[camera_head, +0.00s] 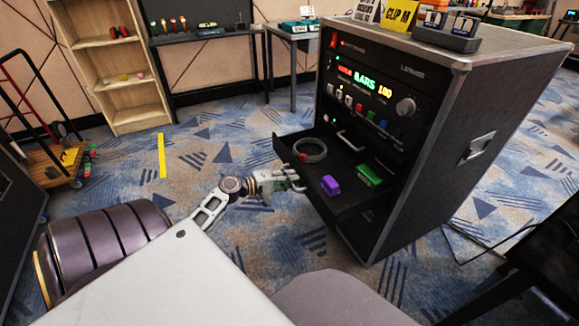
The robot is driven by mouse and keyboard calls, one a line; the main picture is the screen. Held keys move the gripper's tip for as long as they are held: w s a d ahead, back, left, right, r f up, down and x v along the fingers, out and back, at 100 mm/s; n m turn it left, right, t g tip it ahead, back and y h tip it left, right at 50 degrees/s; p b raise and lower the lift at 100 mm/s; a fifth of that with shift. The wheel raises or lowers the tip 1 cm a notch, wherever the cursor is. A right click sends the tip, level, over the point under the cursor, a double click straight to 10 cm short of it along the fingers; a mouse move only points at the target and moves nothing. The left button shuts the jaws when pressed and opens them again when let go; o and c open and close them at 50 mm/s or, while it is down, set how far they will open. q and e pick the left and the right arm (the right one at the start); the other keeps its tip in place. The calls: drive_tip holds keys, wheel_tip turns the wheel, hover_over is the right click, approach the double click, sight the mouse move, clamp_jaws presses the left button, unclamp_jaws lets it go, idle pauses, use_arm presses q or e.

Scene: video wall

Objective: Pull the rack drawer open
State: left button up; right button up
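The black rack drawer (325,203) is pulled out from the front of the tall black rack case (470,130). Inside it lie a coiled grey cable (310,150), a purple item (330,185) and a green box (369,176). My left gripper (289,180) reaches in from the left to the drawer's front edge. Its fingers appear closed around the drawer handle there, which they partly hide. My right gripper is not in view.
A wooden shelf (118,72) and a hand truck (50,155) stand at the left. A dark table (540,265) is at the lower right.

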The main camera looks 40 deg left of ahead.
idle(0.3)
use_arm(q)
drive_tip(key=shift+r, duration=0.1)
drive_tip(key=shift+v, duration=5.95)
